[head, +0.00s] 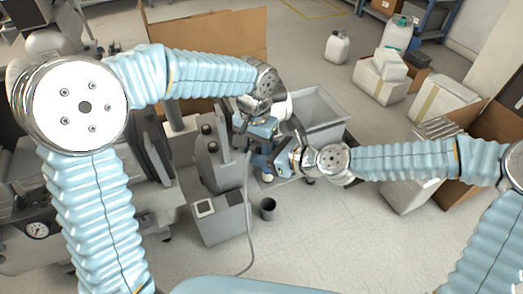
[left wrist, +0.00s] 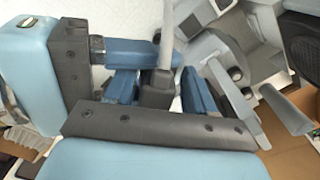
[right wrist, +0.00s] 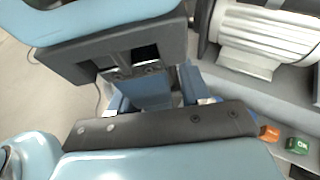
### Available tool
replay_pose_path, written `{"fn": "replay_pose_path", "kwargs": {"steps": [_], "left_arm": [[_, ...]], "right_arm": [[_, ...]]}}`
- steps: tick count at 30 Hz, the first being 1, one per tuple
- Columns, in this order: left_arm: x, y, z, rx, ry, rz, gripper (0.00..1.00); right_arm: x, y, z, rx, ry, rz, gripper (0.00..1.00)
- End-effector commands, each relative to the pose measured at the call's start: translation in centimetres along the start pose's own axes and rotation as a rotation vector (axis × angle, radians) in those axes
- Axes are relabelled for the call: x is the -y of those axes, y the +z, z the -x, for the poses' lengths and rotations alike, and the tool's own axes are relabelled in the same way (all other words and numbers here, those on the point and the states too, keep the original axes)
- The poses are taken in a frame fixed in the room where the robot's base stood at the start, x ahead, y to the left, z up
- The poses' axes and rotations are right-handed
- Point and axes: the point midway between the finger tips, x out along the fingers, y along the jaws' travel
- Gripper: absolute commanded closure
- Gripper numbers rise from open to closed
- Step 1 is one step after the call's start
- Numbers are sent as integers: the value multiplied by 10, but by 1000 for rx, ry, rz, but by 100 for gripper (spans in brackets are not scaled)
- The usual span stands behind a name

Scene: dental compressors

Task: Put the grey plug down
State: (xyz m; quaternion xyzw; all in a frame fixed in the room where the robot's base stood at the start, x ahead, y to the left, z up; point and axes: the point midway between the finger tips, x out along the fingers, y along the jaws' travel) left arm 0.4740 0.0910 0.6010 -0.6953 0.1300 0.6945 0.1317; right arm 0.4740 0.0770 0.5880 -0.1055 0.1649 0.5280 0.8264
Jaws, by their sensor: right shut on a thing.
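The grey plug (left wrist: 157,90) stands upright between the grippers in the left wrist view, with its pale cable running up from it. My right gripper comes in from the left there, and its blue finger (left wrist: 140,50) reaches the plug and cable; it is shut on the plug. My left gripper (left wrist: 160,98) is open, its fingers apart on either side of the plug. In the head view the left gripper (head: 260,126) and right gripper (head: 281,156) are close together and hide the plug. The cable (head: 248,200) hangs to the floor. The right wrist view does not clearly show the plug.
A grey bin (head: 325,105) is behind. A ribbed motor (right wrist: 265,38) and a green OK block (right wrist: 297,145) are close by.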

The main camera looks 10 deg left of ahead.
Motion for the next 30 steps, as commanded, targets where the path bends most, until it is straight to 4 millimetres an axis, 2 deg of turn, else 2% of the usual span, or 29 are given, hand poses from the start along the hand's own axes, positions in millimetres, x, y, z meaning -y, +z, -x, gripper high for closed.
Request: {"fn": "replay_pose_path", "kwargs": {"steps": [2, 11, 16, 18, 24, 30], "left_arm": [[-2, 2, -1, 8, 2, -3, 29], [-3, 2, 4, 7, 3, -5, 29], [-2, 1, 32, 2, 4, -4, 29], [-2, 1, 49, 0, 3, -4, 29], [-1, 0, 92, -1, 2, -2, 29], [0, 0, 116, 0, 0, 0, 29]], "right_arm": [[5, 0, 0, 3, -12, -3, 85], [6, 1, 0, 4, -14, -4, 85], [6, 0, 0, 2, -14, -5, 85], [6, 0, 0, 1, -14, -6, 95], [4, 0, 0, 1, -9, -4, 96], [2, 0, 0, 1, -6, -2, 96]]}}
